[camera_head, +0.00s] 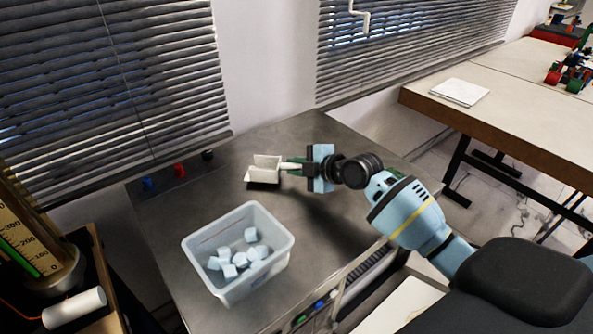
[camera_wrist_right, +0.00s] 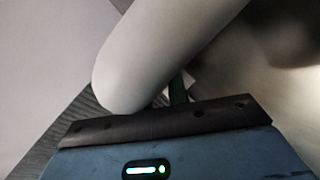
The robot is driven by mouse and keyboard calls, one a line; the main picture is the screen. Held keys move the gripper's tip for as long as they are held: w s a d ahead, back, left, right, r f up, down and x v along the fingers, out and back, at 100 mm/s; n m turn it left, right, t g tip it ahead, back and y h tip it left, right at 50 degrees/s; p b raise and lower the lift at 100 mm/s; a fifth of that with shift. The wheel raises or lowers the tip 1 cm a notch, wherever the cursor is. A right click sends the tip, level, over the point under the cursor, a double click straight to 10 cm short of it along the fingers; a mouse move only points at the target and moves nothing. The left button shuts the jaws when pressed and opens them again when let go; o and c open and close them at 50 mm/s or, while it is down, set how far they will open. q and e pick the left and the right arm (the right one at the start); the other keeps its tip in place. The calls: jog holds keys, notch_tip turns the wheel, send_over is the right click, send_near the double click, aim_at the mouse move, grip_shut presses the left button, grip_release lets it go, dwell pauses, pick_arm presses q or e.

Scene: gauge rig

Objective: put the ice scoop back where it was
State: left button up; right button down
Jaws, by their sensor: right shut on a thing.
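A white ice scoop (camera_head: 264,170) with a squared, open bowl is near the back middle of the grey metal table (camera_head: 240,131). My right gripper (camera_head: 299,168) is shut on its handle, with the bowl pointing left. A dark shadow shows on the table below and right of the gripper; I cannot tell whether the bowl touches the surface. In the right wrist view a large pale rounded part, likely the scoop's handle (camera_wrist_right: 165,55), fills the space before the gripper and hides most of the fingers. My left gripper is not in view.
A translucent bin (camera_head: 207,243) with several pale ice cubes (camera_head: 240,262) stands on the table's front left. Blue, red and black knobs (camera_head: 180,170) line the back left edge. A gauge (camera_head: 35,235) stands at far left. A wooden table (camera_head: 500,95) is at right.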

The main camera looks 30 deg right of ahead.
jog(key=shift+f, duration=0.75)
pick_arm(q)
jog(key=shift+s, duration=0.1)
pick_arm(e)
jog(key=shift+f, duration=0.1)
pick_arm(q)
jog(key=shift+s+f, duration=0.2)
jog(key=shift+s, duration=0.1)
pick_arm(e)
jog(key=c, duration=1.4)
grip_release()
jog(key=shift+o, duration=0.2)
